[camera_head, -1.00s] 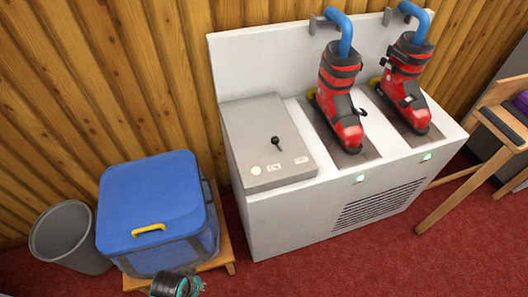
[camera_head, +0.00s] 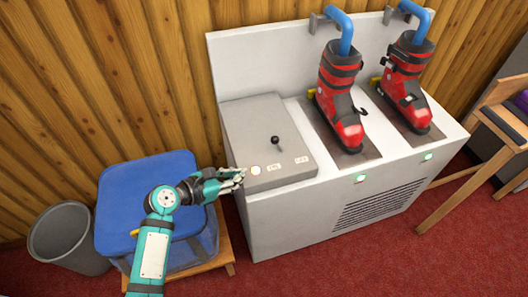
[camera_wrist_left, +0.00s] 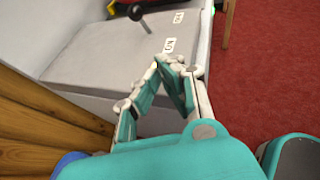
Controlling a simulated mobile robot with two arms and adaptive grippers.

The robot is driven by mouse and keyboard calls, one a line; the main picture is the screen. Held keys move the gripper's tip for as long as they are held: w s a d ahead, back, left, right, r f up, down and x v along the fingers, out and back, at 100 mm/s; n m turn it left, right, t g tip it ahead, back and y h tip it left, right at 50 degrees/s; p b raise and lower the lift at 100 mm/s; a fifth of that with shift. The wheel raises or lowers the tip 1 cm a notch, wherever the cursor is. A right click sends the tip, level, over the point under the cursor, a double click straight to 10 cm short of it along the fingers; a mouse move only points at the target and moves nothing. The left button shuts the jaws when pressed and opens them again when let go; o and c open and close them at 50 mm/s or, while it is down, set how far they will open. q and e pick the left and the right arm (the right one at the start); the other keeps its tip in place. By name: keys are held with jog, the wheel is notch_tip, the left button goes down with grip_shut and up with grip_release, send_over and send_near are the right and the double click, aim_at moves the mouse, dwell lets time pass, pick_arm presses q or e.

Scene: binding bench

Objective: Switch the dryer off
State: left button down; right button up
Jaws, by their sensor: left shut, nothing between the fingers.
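The dryer (camera_head: 285,220) is a pale bench unit against the wooden wall, with red ski boots on its blue curved pipes. The knob also shows at the top of the left wrist view (camera_wrist_left: 136,12). My left gripper (camera_head: 241,178) is shut and empty, just left of the box's front corner, near the round lamp. Whether it touches the box is unclear. My right gripper is out of view.
A blue cool box (camera_head: 125,180) on a wooden stand (camera_head: 222,240) lies under my left arm. A grey bin (camera_head: 62,235) stands left of it. Green lights (camera_head: 360,178) glow on the dryer's front. A wooden bench (camera_head: 480,165) stands right.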

aim_at(264, 160)
pick_arm(q)
jog(key=w+n, duration=0.1)
jog(key=w+r+n, duration=0.1)
jog(key=w+n, duration=0.1)
jog(key=shift+d+r+n+t+h, duration=0.25)
jog(key=shift+r+n+t+h, duration=0.05)
jog(key=shift+t, duration=0.1)
jog(key=b+x, duration=0.1)
jog(key=x, duration=0.8)
jog(key=shift+w+d+f, duration=0.1)
jog(key=shift+w+d, duration=0.05)
jog(key=shift+d, duration=0.05)
